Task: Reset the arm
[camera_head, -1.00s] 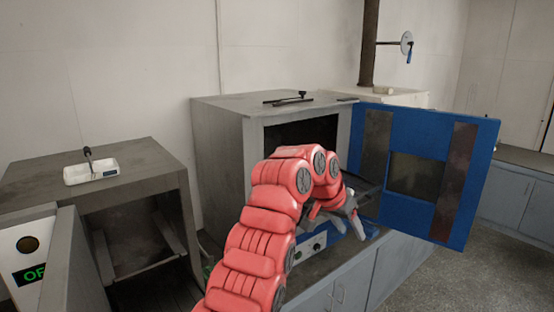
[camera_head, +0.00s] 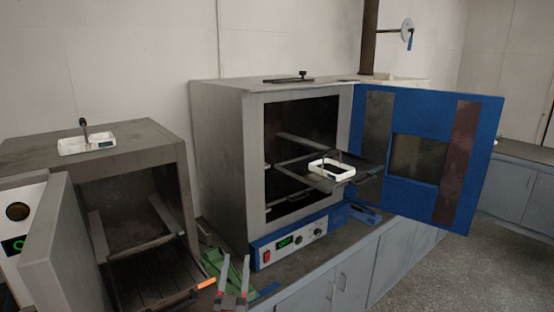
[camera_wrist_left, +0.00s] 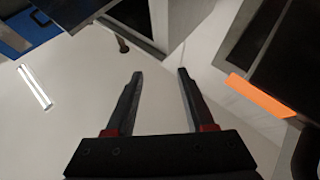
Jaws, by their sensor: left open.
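My left gripper (camera_head: 233,275) is at the bottom of the head view, in front of the counter edge, its fingers pointing up. In the left wrist view its two dark fingers (camera_wrist_left: 160,85) are apart with nothing between them. The red arm is out of the head view. The oven (camera_head: 220,150) stands in the middle with its blue door (camera_head: 480,165) wide open. A white tray (camera_head: 331,172) with an upright handle rests on the pulled-out shelf (camera_head: 368,170) at the oven's mouth. My right gripper does not show.
A second grey oven (camera_head: 150,140) stands open at the left, with another white tray (camera_head: 88,145) on its top. An orange-tipped thing (camera_head: 206,283) lies near my left gripper; it also shows in the wrist view (camera_wrist_left: 258,96). Floor at the right is clear.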

